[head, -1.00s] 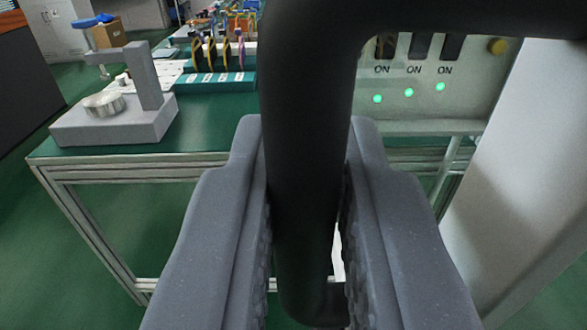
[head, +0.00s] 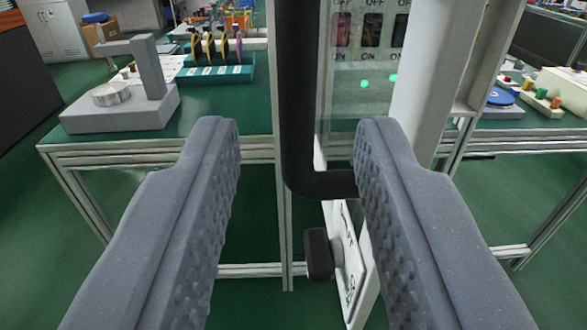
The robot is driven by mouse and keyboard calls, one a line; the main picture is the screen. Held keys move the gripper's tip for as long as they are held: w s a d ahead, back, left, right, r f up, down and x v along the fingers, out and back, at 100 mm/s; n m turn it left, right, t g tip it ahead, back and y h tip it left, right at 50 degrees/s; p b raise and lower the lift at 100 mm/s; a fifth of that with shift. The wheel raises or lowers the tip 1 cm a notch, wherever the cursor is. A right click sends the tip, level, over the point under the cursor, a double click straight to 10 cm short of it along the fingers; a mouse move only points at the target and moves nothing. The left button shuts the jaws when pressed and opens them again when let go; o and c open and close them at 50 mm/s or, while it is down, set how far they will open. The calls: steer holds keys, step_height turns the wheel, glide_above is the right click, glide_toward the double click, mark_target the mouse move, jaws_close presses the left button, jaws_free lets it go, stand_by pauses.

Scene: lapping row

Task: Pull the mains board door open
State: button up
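My gripper (head: 297,130) is open and empty, with its two grey ridged fingers wide apart. The black bar handle (head: 298,90) shows upright in the gap between them, clear of the left finger. Its lower end bends right and passes out of sight at the right finger. The mains board door (head: 429,80) has a pale frame and stands at a steep angle to my view. Its lower white panel (head: 345,250) carries dark lettering, partly hidden by the right finger. The switches (head: 371,30) and green lights (head: 365,84) show behind the handle.
A black knob (head: 319,254) sticks out by the white panel. A green-topped bench (head: 220,122) stands behind, with a grey fixture (head: 120,108) and a teal rack (head: 215,73). Another bench (head: 525,125) with parts is at right. Green floor shows at lower left.

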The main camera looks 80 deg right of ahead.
steer(key=s+a, duration=0.1)
steer(key=a, duration=0.6)
steer(key=shift+a+b, duration=0.25)
steer(key=shift+b, duration=0.15)
